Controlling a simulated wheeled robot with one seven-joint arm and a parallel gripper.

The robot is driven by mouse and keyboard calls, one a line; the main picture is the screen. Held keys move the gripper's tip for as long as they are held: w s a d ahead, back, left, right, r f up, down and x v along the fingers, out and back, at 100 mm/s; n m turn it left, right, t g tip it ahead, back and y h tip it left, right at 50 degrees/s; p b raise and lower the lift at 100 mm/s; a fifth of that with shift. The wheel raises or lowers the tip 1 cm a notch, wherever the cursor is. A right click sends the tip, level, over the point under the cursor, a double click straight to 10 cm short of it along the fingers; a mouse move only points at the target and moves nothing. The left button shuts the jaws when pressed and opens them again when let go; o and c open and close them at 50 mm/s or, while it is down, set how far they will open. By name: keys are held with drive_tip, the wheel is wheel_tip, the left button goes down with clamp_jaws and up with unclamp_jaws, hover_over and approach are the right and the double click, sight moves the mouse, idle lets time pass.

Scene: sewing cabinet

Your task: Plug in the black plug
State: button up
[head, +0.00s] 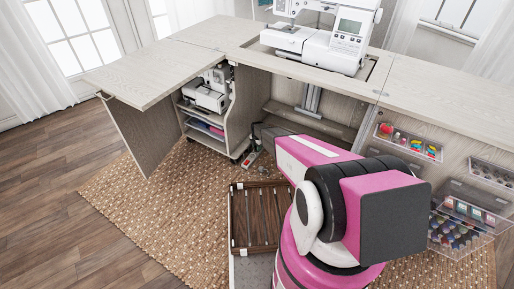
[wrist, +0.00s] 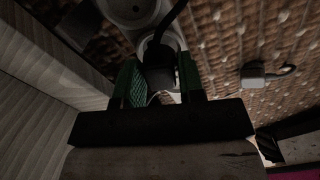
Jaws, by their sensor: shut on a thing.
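In the wrist view my gripper (wrist: 160,88) has its green-padded fingers closed around the black plug (wrist: 159,74). The plug's black cable (wrist: 176,15) runs up and out of the top of the view. A pale round socket (wrist: 148,44) lies right at the plug, partly covered by it. I cannot tell whether the plug is seated in it or just in front of it. Another pale round socket (wrist: 131,10) lies beyond, at the top. In the head view my arm reaches under the cabinet, and the gripper and black plug cannot be made out.
A light grey plug (wrist: 253,75) with a short dark cable lies on the woven rug (wrist: 220,45) to the right. A pale wood panel (wrist: 40,95) stands close on the left. The sewing cabinet (head: 165,62) stands over the work area. A brown slatted tray (head: 257,215) is nearby.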

drive_tip(key=shift+f, duration=0.7)
idle(1.2)
drive_tip(key=o, duration=1.6)
drive_tip(key=shift+w+a, duration=0.1)
drive_tip(key=shift+w, duration=0.05)
drive_tip(key=shift+r, duration=0.1)
drive_tip(key=r, duration=1)
drive_tip(key=shift+s+r, duration=0.2)
drive_tip(key=shift+r, duration=0.15)
drive_tip(key=s+d+r+m, duration=0.2)
drive_tip(key=s+r+m, duration=0.6)
drive_tip(key=s+r, duration=0.5)
drive_tip(key=s+d+r+m, duration=0.3)
drive_tip(key=s+r+m, duration=0.6)
drive_tip(key=s+r, duration=0.4)
drive_tip(key=s+d+r+m, duration=0.3)
drive_tip(key=s+r+m, duration=0.5)
drive_tip(key=s+r, duration=0.5)
drive_tip(key=shift+s+r+m, duration=0.3)
drive_tip(key=shift+s+r, duration=0.1)
drive_tip(key=shift+s, duration=0.3)
